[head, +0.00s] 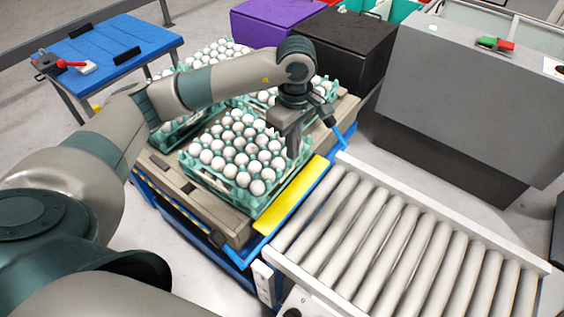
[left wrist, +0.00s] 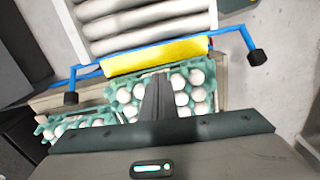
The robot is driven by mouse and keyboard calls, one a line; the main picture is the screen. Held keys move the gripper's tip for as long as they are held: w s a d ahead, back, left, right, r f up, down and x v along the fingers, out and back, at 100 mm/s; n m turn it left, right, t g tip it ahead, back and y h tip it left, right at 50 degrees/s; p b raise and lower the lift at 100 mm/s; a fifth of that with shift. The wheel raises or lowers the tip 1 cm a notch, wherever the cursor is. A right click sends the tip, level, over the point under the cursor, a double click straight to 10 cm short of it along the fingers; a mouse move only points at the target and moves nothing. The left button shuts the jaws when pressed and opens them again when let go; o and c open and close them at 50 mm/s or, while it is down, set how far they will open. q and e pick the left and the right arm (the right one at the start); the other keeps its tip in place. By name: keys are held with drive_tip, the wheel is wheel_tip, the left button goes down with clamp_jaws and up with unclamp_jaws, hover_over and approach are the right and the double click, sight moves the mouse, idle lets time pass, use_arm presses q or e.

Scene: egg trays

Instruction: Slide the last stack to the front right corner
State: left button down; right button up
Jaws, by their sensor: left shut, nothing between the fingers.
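A stack of teal egg trays (head: 226,185) filled with white eggs stands at the near right part of the pallet (head: 178,180), close to the yellow plate (head: 292,196). More egg trays (head: 172,136) stand behind and to the left, partly hidden by my left arm. My left gripper (head: 293,152) is shut, empty and pointing down at the right edge of the near stack; whether it touches is unclear. In the left wrist view its shut fingers (left wrist: 157,98) hang over the teal tray (left wrist: 122,97), with eggs on both sides. My right gripper is out of view.
A roller conveyor (head: 400,240) lies right of the yellow plate. Blue bars (head: 340,137) flank the plate. A grey machine (head: 470,90), a black box (head: 345,45) and a purple box (head: 272,25) stand behind. A blue table (head: 105,48) is at the back left.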

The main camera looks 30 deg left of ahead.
sight(281, 173)
use_arm(q)
drive_tip(key=a+f+p, duration=0.1)
drive_tip(key=f+p, duration=0.1)
drive_tip(key=f, duration=0.1)
drive_tip(key=a+f+p, duration=0.1)
drive_tip(key=f+p, duration=0.1)
drive_tip(key=f, duration=0.1)
drive_tip(key=w+a+f+p, duration=0.1)
drive_tip(key=a+f+p, duration=0.1)
drive_tip(key=f, duration=0.2)
idle(0.4)
